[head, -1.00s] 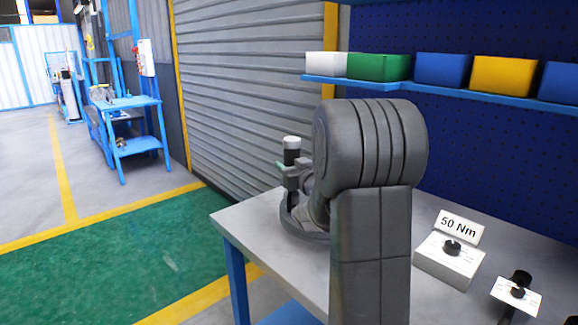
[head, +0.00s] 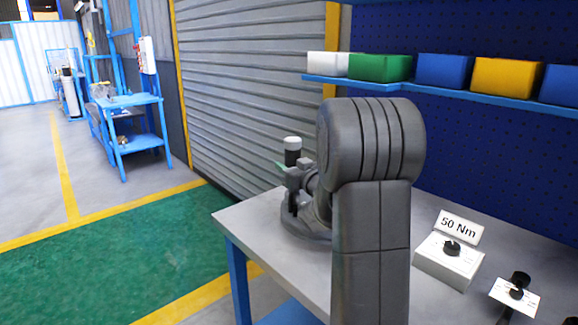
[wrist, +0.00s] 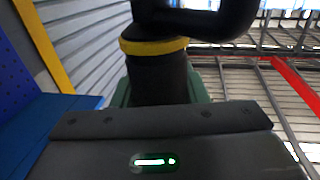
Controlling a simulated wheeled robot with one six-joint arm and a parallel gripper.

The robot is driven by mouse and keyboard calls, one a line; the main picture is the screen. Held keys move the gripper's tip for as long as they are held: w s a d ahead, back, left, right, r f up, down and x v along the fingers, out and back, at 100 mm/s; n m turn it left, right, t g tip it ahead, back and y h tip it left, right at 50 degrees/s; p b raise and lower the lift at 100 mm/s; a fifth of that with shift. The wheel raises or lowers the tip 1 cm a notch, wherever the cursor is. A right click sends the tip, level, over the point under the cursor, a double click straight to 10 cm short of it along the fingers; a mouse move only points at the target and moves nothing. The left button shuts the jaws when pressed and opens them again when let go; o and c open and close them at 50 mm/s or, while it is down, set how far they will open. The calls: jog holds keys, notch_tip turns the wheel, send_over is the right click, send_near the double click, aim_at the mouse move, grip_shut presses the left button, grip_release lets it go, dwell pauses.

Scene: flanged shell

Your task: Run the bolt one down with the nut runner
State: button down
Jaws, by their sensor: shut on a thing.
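The nut runner (head: 292,150) is a dark upright cylinder with a pale top in the head view. In the wrist view its black body (wrist: 160,80) with a yellow ring fills the upper middle. My gripper (head: 285,168) is shut on it, with greenish finger edges beside the body in the wrist view. A round grey flanged part (head: 300,228) lies on the table below the tool, partly hidden by my arm. Bolt one and the tool's lower end cannot be made out, so I cannot tell whether they touch.
The grey table (head: 255,240) also carries a box with a knob and a "50 Nm" sign (head: 450,262), and a second knobbed item (head: 516,290) at right. A shelf with coloured bins (head: 440,70) hangs behind. The table's left corner is clear.

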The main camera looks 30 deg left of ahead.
aim_at(290, 147)
jog(key=shift+d+f+b, duration=0.15)
jog(key=shift+f+b, duration=0.15)
dwell(0.9)
jog(key=shift+r, duration=0.1)
jog(key=shift+w+r+p, duration=0.1)
jog(key=shift+r+p, duration=1.55)
jog(key=shift+r, duration=0.45)
jog(key=shift+r+p, duration=0.7)
jog(key=shift+r, duration=0.25)
